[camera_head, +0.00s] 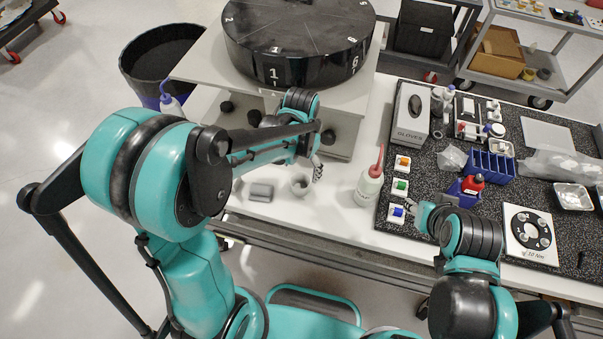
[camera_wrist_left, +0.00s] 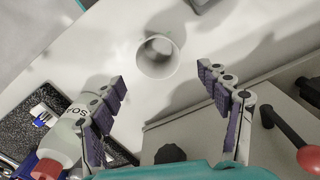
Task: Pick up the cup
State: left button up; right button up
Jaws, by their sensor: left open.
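The cup (camera_head: 300,186) is a small light grey-white vessel standing upright on the white table, left of centre. In the left wrist view the cup (camera_wrist_left: 157,57) is seen from above with its round mouth open. My left gripper (camera_head: 316,168) is beside the cup at its upper right in the head view. In the left wrist view my left gripper (camera_wrist_left: 162,78) is open and empty, with the cup just beyond the gap between its fingertips. My right gripper (camera_head: 424,214) is over the dark mat's near edge, and its fingers are too small to read.
A squeeze bottle with a red tip (camera_head: 369,185) stands to the right. A large black numbered drum (camera_head: 298,45) on a grey stand is behind. The dark mat (camera_head: 425,160) holds bottles and blue racks.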

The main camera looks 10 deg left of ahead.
aim_at(301, 181)
pick_arm(q)
jog(key=f, duration=0.2)
jog(key=f+b, duration=0.1)
jog(key=f, duration=0.1)
jog(key=f+b, duration=0.1)
jog(key=f, duration=0.1)
jog(key=shift+s+f, duration=0.3)
jog(key=shift+f, duration=0.1)
jog(key=c, duration=0.8)
